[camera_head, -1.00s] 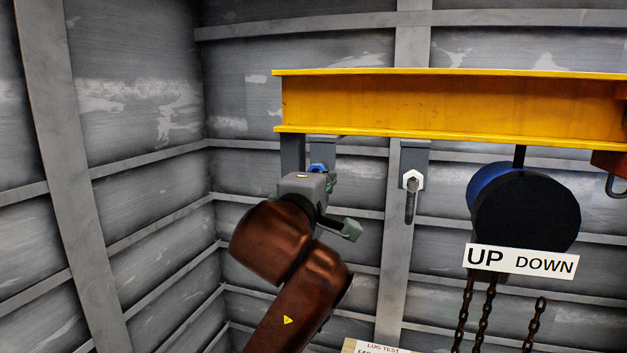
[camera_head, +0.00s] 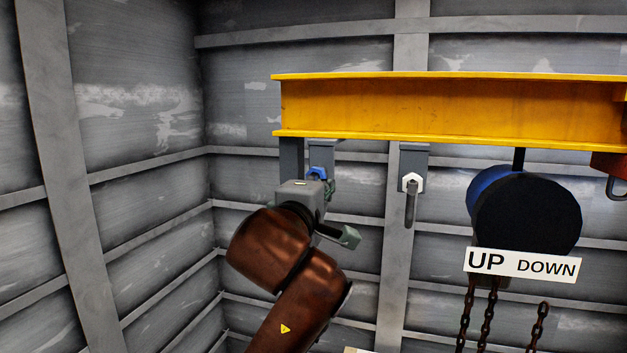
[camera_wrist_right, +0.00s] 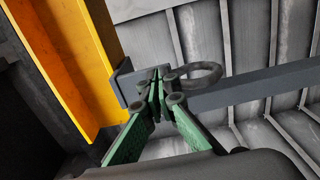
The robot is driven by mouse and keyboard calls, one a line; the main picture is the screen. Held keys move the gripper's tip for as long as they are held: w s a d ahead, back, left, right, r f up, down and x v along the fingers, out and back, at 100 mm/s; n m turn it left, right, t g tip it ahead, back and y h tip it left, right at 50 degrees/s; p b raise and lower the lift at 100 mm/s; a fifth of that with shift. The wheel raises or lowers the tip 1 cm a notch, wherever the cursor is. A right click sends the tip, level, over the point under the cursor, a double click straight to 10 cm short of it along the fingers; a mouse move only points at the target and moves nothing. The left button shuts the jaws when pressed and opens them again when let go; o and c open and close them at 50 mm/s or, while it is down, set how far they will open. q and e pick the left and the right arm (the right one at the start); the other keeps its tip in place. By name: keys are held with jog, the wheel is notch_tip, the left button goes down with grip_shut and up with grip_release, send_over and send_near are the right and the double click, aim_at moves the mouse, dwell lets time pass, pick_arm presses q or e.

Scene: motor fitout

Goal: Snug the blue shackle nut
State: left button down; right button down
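The blue shackle nut (camera_head: 317,173) sits at the left grey lug (camera_head: 292,155) under the yellow beam. My right gripper (camera_head: 328,187) is right at it, in front of and just below it, partly covering it. In the right wrist view the green fingers of my right gripper (camera_wrist_right: 158,88) come together to a narrow point beside the lug plate (camera_wrist_right: 128,84), and the grey shackle bow (camera_wrist_right: 208,72) curves off to the right. The nut does not show there, so I cannot tell whether the tips touch it. My left gripper is not in view.
The yellow beam (camera_head: 450,108) runs just above my gripper. A second shackle with a white nut (camera_head: 412,183) hangs to the right. Further right is a dark hoist (camera_head: 525,212) with an UP DOWN sign (camera_head: 521,264) and chains (camera_head: 487,315). Open space lies left of my arm.

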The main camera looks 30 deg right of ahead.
jog(key=shift+f, duration=0.15)
jog(key=b+v, duration=0.1)
jog(key=v, duration=0.5)
jog(key=shift+s+b, duration=0.25)
jog(key=shift+b, duration=0.1)
jog(key=shift+d, duration=0.15)
